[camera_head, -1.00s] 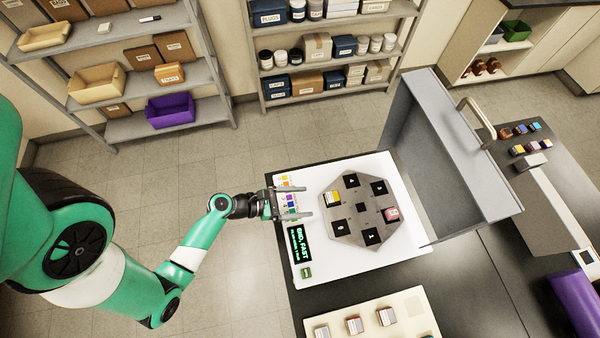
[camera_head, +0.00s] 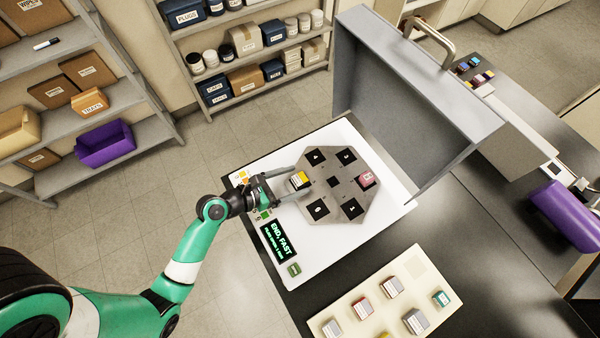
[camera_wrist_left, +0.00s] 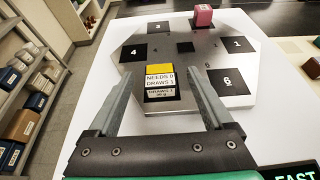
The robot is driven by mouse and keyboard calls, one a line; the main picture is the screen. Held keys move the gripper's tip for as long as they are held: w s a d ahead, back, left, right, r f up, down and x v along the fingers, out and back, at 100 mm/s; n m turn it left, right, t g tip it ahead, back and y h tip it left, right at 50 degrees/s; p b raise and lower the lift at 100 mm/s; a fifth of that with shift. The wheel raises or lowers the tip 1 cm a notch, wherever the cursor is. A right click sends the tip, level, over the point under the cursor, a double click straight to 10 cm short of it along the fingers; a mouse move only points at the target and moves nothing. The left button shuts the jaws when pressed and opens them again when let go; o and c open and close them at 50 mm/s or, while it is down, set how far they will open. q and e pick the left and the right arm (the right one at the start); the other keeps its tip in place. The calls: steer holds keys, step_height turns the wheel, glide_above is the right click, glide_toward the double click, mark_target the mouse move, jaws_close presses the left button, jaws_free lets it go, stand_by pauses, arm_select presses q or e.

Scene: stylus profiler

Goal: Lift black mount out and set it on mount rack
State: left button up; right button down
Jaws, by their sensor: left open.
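A grey platter (camera_head: 335,205) has numbered black squares. A yellow-topped block (camera_head: 300,180) with white labels sits at its near edge. In the left wrist view this block (camera_wrist_left: 160,80) reads "NEEDS 0 DRAWS 1". A pink block (camera_head: 367,179) is on the platter's other side. I cannot tell which block is the black mount. My left gripper (camera_head: 288,183) is open, its fingers on either side of the yellow-topped block with gaps visible in the wrist view. A cream tray (camera_head: 415,266) with several small blocks, possibly the mount rack, lies at the front. My right gripper is not in view.
A raised grey cover (camera_head: 420,100) stands behind the platter. A small lit display (camera_head: 277,240) is beside it on the white base (camera_head: 325,255). A purple object (camera_head: 565,215) is at far right. Dark bench between tray and cover is clear.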

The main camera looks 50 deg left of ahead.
arm_select(q)
steer(key=shift+x, duration=1.3)
steer(key=shift+c, duration=0.3)
jaws_close()
stand_by(0.7)
